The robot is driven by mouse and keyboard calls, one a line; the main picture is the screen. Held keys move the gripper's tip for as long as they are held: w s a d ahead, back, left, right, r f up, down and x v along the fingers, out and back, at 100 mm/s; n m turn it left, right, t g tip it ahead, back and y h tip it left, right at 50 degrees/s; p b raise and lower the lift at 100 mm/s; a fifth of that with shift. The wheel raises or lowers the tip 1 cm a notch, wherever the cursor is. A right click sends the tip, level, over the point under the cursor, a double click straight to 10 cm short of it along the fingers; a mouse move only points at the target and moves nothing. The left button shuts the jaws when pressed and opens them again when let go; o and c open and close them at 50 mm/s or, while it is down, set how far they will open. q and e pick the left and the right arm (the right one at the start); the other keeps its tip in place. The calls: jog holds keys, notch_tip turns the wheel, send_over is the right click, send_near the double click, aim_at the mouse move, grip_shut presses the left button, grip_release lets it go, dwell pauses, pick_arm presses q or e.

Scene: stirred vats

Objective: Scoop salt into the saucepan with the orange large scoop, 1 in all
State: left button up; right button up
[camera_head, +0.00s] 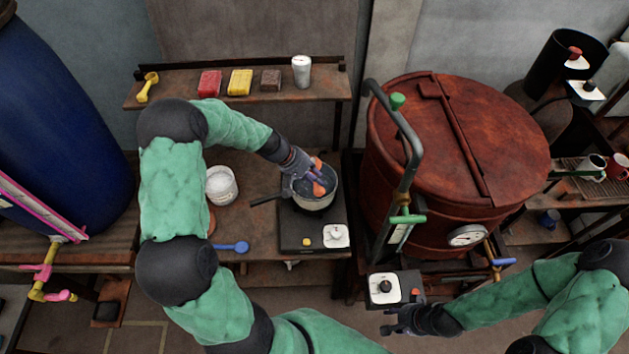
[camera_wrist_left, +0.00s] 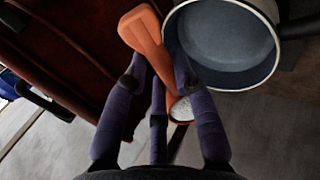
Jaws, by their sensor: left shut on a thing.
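My left gripper (camera_head: 314,176) is shut on the orange large scoop (camera_head: 320,188), above the saucepan (camera_head: 331,199) on the hotplate. In the left wrist view the orange scoop (camera_wrist_left: 147,32) is between the fingers (camera_wrist_left: 166,80). White salt (camera_wrist_left: 181,111) shows in its bowl, partly hidden by a finger. The saucepan (camera_wrist_left: 229,77), pale-rimmed with a blue-grey inside, shows to the right of the scoop. A white tub of salt (camera_head: 221,185) stands left of the hotplate. My right gripper (camera_head: 393,321) is low at the right, away from these; its finger opening is unclear.
The hotplate (camera_head: 294,236) has a white knob. A blue scoop (camera_head: 232,247) lies on the bench. The shelf (camera_head: 185,97) holds a yellow scoop, coloured blocks and a metal cup. A large red vat (camera_head: 450,140) with a grey pipe stands close to the saucepan's right.

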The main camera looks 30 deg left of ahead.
pick_arm(q)
jog(key=shift+s+a+f+t+h+b, duration=0.15)
jog(key=shift+t+h+b, duration=0.8)
jog(key=shift+b, duration=3.05)
jog(key=shift+s+a+f+t+h+b, duration=0.15)
jog(key=shift+t+h+b, duration=0.75)
jog(key=shift+b, duration=3.15)
jog(key=shift+a+f+t+h+b, duration=0.15)
jog(key=shift+t+h+b, duration=0.8)
jog(key=shift+b, duration=3.05)
jog(key=shift+d+g+h, duration=0.1)
jog(key=shift+g+h, duration=0.2)
